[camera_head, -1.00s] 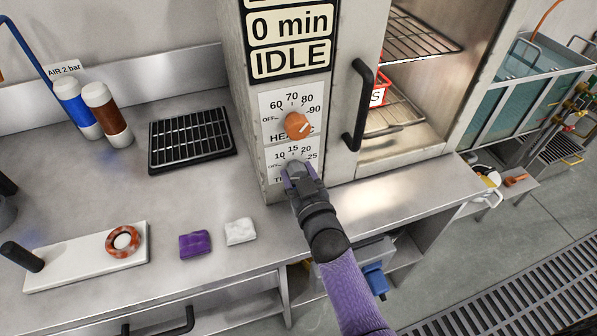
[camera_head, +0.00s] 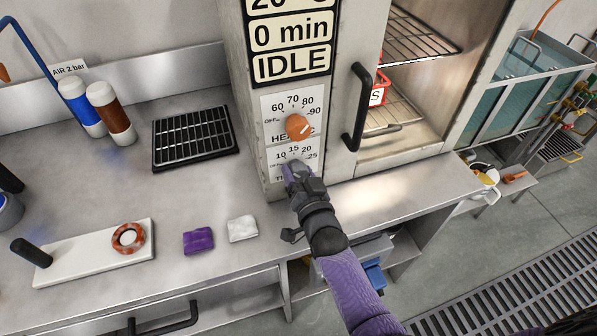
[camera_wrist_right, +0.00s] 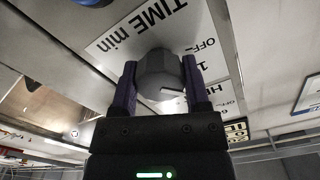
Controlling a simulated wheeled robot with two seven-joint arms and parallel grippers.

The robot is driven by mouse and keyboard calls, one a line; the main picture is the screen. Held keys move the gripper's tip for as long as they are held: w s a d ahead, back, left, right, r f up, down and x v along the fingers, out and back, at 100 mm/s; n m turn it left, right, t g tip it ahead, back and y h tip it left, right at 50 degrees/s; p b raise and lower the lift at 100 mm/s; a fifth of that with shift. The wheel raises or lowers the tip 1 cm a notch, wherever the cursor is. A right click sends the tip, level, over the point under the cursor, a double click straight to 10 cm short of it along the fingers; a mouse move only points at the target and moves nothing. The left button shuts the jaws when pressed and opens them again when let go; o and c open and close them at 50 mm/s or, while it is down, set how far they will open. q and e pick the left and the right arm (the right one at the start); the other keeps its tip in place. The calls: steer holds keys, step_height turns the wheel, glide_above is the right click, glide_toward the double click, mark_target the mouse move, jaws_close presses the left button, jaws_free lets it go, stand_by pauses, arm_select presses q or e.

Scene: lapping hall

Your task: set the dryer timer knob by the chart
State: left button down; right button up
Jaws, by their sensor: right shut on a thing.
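The grey timer knob (camera_wrist_right: 160,76) sits on the dial plate marked TIME min (camera_wrist_right: 130,38) on the dryer front. My right gripper (camera_wrist_right: 158,84) is shut on the knob, one purple finger on each side. In the head view my right gripper (camera_head: 297,170) hides most of the knob and part of its scale, which reads 10 to 25. Above it is an orange heat knob (camera_head: 299,126) with a scale of 60 to 90. The display (camera_head: 290,50) reads 0 min and IDLE. The chart cannot be made out. My left gripper is not in view.
The dryer door handle (camera_head: 359,107) is close to the right of the knobs. A black rack (camera_head: 194,138), purple cloth (camera_head: 198,241), white cloth (camera_head: 242,228) and a white board (camera_head: 90,262) with a ring lie on the steel bench. Two bottles (camera_head: 110,113) stand at the back left.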

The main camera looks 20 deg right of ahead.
stand_by(0.4)
steer(key=o, duration=1.3)
steer(key=s+p, duration=0.2)
steer(key=s, duration=0.8)
steer(key=shift+d+p, duration=0.2)
steer(key=shift+p, duration=0.15)
